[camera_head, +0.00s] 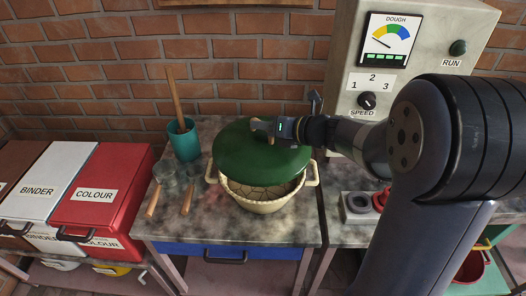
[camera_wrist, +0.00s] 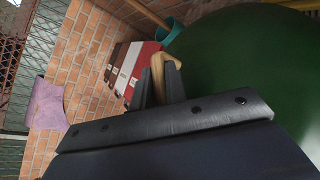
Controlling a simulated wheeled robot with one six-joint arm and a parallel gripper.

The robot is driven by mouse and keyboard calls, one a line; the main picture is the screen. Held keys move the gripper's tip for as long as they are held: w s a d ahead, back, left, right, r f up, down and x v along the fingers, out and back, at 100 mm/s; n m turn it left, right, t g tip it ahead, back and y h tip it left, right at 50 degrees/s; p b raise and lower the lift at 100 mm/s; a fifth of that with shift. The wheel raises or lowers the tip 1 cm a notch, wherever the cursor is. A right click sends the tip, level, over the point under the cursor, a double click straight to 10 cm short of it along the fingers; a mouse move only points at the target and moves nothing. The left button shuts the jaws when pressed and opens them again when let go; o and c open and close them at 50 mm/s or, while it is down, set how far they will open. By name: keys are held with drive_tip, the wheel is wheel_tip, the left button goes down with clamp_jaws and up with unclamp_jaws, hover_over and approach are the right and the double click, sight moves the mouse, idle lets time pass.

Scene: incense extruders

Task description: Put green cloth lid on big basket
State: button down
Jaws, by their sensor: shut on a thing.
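The green lid (camera_head: 250,152) is a broad round dome over the big basket (camera_head: 262,204), a cream basket with two side handles. The lid sits toward the back, and the basket's brown contents (camera_head: 262,190) show in front of its edge. Whether the lid touches the rim is hard to tell. My gripper (camera_head: 272,130) is shut on the lid's tan handle at the top. In the wrist view my gripper (camera_wrist: 157,78) holds the tan handle (camera_wrist: 165,65), and the lid (camera_wrist: 255,75) fills the right side.
A teal cup (camera_head: 184,140) with a wooden stick stands behind left of the basket. Two wooden-handled tools (camera_head: 187,200) lie left of it. Red and white bins (camera_head: 100,195) stand further left. A dough machine (camera_head: 385,75) stands at the right. The counter front (camera_head: 225,232) is clear.

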sight(265, 147)
wheel_tip(265, 147, down, 7)
drive_tip(key=shift+f+b, duration=0.2)
drive_tip(key=shift+b, duration=0.15)
drive_tip(key=shift+f, duration=0.2)
drive_tip(key=c, duration=1.4)
unclamp_jaws()
drive_tip(key=shift+r, duration=0.15)
drive_tip(key=shift+d+r, duration=0.15)
drive_tip(key=v, duration=1.1)
drive_tip(key=shift+s+d, duration=0.25)
drive_tip(key=shift+s, duration=0.05)
